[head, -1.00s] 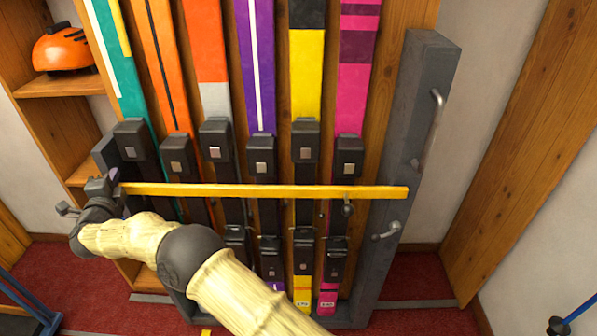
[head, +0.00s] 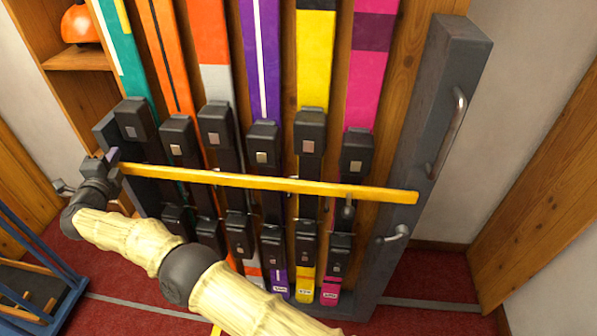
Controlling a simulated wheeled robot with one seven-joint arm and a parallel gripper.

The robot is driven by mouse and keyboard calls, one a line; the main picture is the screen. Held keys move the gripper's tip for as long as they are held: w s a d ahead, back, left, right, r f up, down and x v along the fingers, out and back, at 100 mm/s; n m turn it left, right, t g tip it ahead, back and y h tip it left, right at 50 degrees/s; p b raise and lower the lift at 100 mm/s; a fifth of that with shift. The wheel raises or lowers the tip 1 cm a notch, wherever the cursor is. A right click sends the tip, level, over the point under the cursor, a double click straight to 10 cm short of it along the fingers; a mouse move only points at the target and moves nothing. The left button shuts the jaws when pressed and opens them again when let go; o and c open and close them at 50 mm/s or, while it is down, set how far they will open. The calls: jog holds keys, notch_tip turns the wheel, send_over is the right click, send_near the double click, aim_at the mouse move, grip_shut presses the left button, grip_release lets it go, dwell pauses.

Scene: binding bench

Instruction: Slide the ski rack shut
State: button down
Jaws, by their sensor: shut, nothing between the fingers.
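The ski rack (head: 432,130) is a tall unit with a grey frame and several upright skis clamped by dark bindings. A yellow bar (head: 270,184) crosses its front, and a metal pull handle (head: 449,135) is on the right upright. My gripper (head: 112,160) is at the left end of the yellow bar, by the rack's left edge. It is shut with nothing between its fingers. Whether its outside touches the bar or the frame cannot be told. My arm hides part of the rack's lower left.
A wooden shelf (head: 75,60) with an orange helmet (head: 80,24) stands behind the rack at left. A blue-framed stand (head: 72,290) is at lower left. Red carpet with a grey floor strip (head: 430,304) lies open to the right, before a wooden panel (head: 540,190).

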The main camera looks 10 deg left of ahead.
jog(key=shift+s+a, duration=0.2)
jog(key=shift+a, duration=0.15)
dwell(0.6)
jog(key=shift+s+f+b, duration=0.1)
jog(key=shift+b, duration=0.2)
